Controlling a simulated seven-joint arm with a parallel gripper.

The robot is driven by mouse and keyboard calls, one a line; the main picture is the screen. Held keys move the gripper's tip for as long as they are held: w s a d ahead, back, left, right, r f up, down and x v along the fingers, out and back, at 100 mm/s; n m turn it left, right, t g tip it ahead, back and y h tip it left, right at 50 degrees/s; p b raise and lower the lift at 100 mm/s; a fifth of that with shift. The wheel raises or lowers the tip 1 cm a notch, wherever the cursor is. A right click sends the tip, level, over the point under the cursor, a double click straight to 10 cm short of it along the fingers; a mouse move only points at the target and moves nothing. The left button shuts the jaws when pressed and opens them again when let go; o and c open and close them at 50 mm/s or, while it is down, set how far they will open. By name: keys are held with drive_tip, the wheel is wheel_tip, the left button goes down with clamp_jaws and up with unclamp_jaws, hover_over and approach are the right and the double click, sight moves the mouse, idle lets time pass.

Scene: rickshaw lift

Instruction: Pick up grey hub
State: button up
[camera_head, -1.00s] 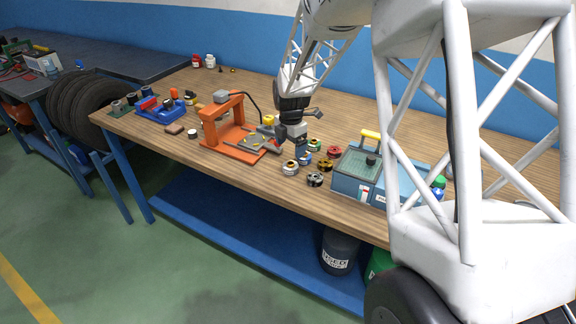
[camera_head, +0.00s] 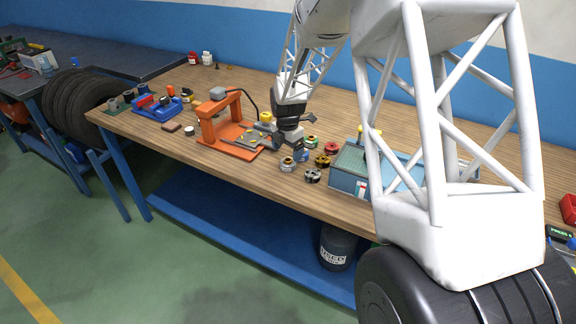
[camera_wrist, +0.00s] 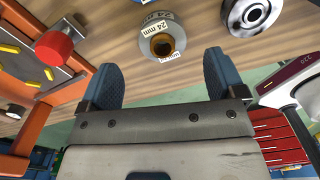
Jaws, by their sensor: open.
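The grey hub (camera_wrist: 161,44), a short ring with a brown bore and "24 mm" labels, lies on the wooden bench (camera_wrist: 190,75). In the head view a pale hub with a tan centre (camera_head: 287,165), which looks like the same one, sits near the bench's front edge. My gripper (camera_wrist: 161,68) is open, its two blue fingers spread apart and empty. In the wrist view the hub shows beyond the gap between the fingertips. In the head view my gripper (camera_head: 297,152) is low over the bench, just behind and right of that hub; its fingers are partly hard to make out.
An orange press (camera_head: 220,122) stands close on the left. A black-and-silver hub (camera_head: 312,176), an orange hub (camera_head: 323,161), a red hub (camera_head: 331,147) and a green hub (camera_head: 310,142) lie close on the right. A blue box-like machine (camera_head: 349,182) stands farther right.

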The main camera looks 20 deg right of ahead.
sight(288, 160)
drive_tip(key=shift+f, duration=0.1)
drive_tip(key=shift+s+d+f, duration=0.1)
drive_tip(key=shift+s+f, duration=0.05)
drive_tip(key=shift+f, duration=2.4)
drive_tip(key=c, duration=1.2)
